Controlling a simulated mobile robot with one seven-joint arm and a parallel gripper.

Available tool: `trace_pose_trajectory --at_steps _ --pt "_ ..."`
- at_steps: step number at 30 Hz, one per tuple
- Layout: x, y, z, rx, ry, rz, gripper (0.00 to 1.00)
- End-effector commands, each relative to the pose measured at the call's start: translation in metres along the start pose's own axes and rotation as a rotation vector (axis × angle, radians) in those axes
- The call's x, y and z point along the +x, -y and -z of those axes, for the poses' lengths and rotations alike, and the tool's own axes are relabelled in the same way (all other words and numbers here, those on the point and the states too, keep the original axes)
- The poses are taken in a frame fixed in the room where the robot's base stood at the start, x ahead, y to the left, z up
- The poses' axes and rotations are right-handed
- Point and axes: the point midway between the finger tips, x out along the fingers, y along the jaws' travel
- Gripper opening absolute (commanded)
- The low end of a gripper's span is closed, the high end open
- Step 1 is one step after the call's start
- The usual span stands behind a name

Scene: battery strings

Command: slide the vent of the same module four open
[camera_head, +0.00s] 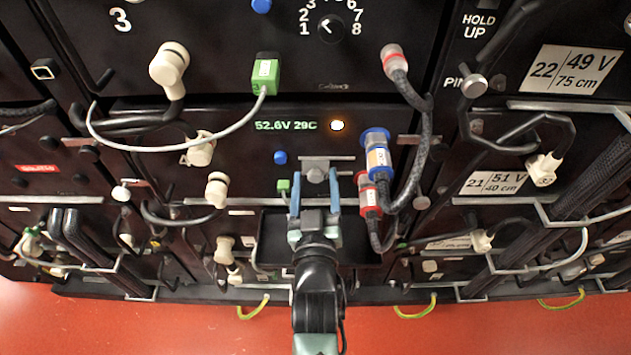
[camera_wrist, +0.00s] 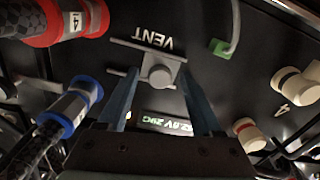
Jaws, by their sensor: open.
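In the wrist view the gripper (camera_wrist: 158,92) shows a gap between each finger and the knob. Whether the fingertips touch the plate I cannot tell.
A blue connector (camera_head: 377,158) and a red connector (camera_head: 369,194) with thick cables stand close to the right of my gripper. A cream plug (camera_head: 217,190) is to the left. A green plug (camera_head: 265,75) with a white cable sits above. The red floor (camera_head: 150,325) is clear.

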Motion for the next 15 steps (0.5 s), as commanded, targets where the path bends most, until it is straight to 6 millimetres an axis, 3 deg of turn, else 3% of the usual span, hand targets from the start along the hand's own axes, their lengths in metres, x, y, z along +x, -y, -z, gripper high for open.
trace_pose_trajectory --at_steps 2,13,15 --pt "-0.0001 0.0000 0.0000 0.000 0.000 0.000 0.67" --pt "-0.0004 -0.0001 0.0000 0.000 0.000 0.000 0.02" --pt "-0.0004 -0.0001 0.0000 0.000 0.000 0.000 0.00"
